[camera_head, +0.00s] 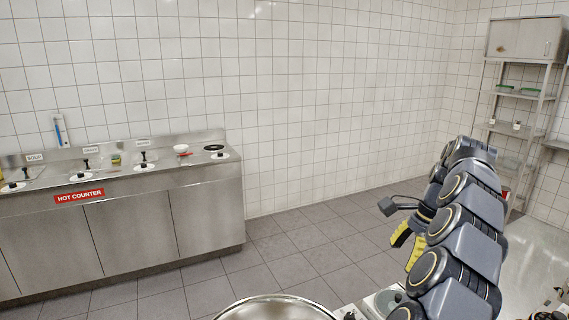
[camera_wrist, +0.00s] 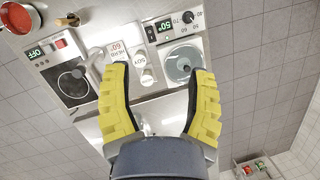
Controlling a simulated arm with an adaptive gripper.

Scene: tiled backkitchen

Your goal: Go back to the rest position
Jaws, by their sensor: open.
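My gripper (camera_head: 410,241) is at the right of the head view, on my raised dark arm. Its yellow fingers point down and to the left. In the wrist view the two yellow fingers of my gripper (camera_wrist: 160,72) are spread wide apart. Nothing is between them within reach; a worktop with devices shows beyond. The gripper looks empty and apart from everything around it.
A steel hot counter (camera_head: 140,229) stands along the left wall with a white bowl (camera_head: 181,149) on top. A metal shelf rack (camera_head: 519,130) is at the back right. A large round pan (camera_head: 275,307) is at the front. The wrist view shows a hotplate (camera_wrist: 72,83) and a scale-like device (camera_wrist: 182,64).

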